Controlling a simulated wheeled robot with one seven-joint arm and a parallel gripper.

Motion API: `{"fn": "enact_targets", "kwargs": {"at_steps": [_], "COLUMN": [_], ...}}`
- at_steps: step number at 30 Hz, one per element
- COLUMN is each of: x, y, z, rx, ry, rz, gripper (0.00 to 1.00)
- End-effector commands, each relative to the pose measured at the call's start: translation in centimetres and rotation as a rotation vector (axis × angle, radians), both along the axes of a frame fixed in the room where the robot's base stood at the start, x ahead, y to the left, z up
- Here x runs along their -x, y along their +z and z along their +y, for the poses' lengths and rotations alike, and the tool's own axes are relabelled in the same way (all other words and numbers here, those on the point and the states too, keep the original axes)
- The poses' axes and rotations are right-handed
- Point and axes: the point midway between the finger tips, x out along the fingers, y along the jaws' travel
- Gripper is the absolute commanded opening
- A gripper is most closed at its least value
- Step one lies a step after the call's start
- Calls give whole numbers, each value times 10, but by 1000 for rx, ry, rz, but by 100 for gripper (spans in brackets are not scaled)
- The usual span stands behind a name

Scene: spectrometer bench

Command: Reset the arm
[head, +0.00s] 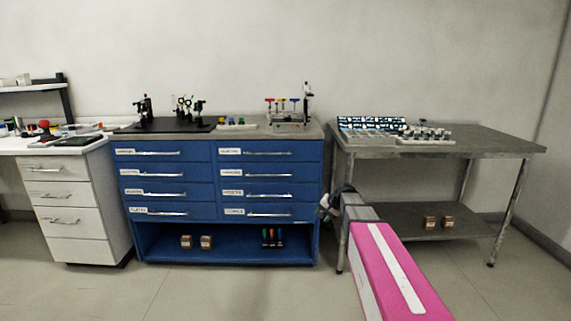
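My arm, a pink link with a white stripe followed by a grey section, reaches in from the lower right in the head view. My gripper (324,207) is at its far end, small and dark with a light part. It appears in front of the gap between the blue drawer cabinet (168,222) and the grey metal table (490,139), below their tops. The fingers are too small to tell whether they are open or shut, or whether they hold anything.
Optical mounts (184,106) stand on a black board on the cabinet. A rack with coloured knobs (288,112) stands at its right end. A tray of parts (372,126) is on the metal table. A white drawer unit (72,200) is at left. The front floor is clear.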

Motion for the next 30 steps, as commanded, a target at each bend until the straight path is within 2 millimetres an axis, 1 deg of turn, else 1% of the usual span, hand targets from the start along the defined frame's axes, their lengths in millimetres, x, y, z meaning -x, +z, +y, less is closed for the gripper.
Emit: {"fn": "enact_targets", "kwargs": {"at_steps": [1, 2, 3, 5, 6, 8, 9, 12, 13, 15, 18, 20, 30], "x": [42, 60, 84, 120, 144, 178, 200, 244, 254, 272, 286, 289, 289], "y": [-17, -25, -37, -52, -61, -73, -79, -90, -92, -97, -99, -100, -100], "z": [2, 2, 2, -1, -3, -6, -9, -16, -18, -22, -25, -26, -26], "rx": [55, 89, 134, 201, 247, 312, 350, 435, 457, 494, 526, 535, 535], "ry": [36, 59, 89, 136, 168, 216, 246, 312, 328, 358, 384, 389, 389], "rz": [28, 45, 67, 99, 124, 157, 179, 225, 237, 259, 276, 280, 280], "gripper": [43, 43, 43, 43, 43, 43, 43, 43, 43, 43, 43, 43, 43]}}
